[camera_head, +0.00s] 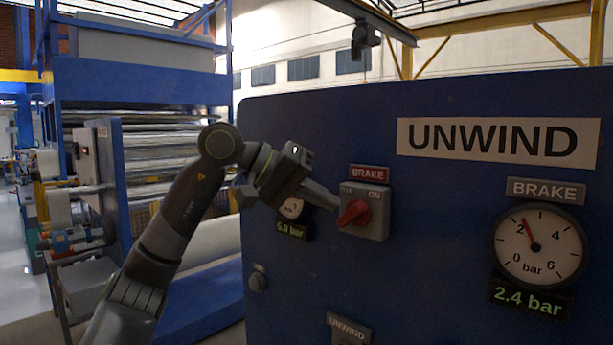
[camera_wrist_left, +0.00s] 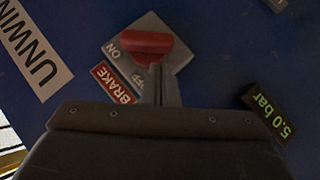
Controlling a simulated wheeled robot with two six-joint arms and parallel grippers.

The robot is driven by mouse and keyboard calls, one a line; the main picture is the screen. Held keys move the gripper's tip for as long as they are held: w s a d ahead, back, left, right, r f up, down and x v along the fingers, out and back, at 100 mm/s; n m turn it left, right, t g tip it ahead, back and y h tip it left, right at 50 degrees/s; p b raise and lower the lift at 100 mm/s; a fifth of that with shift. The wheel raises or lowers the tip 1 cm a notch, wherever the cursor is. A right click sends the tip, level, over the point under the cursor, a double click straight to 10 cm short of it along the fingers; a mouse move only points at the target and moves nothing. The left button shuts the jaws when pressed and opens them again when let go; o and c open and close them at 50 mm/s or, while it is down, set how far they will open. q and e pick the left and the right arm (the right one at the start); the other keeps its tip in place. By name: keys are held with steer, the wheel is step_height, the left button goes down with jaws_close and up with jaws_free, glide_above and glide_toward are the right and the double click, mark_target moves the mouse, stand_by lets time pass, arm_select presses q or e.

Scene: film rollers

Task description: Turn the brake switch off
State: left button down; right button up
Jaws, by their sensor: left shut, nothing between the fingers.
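The brake switch is a red knob (camera_head: 354,213) on a grey box below a red BRAKE label (camera_head: 369,173). OFF is at the box's upper left and ON at its upper right. The knob's bar slants from lower left to upper right, toward ON. In the left wrist view the red knob (camera_wrist_left: 150,45) lies just beyond the fingertips. My left gripper (camera_head: 335,203) is shut and empty, its tips at the knob's upper left side, by OFF. It also shows in the left wrist view (camera_wrist_left: 161,80). I cannot tell whether the tips touch the knob. My right gripper is out of view.
The blue UNWIND panel (camera_head: 450,290) fills the right side. Its brake gauge (camera_head: 540,246) has a 2.4 bar display (camera_head: 530,300). A smaller gauge (camera_head: 291,208) with a green bar readout sits behind my left gripper. A small round knob (camera_head: 258,281) sits lower left.

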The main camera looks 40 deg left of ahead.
arm_select(q)
steer(key=shift+s+d+f, duration=0.15)
steer(key=shift+d+f, duration=0.25)
steer(key=shift+f+b, duration=0.2)
steer(key=shift+b, duration=0.4)
steer(key=shift+a+h, duration=0.1)
steer(key=shift+h, duration=0.2)
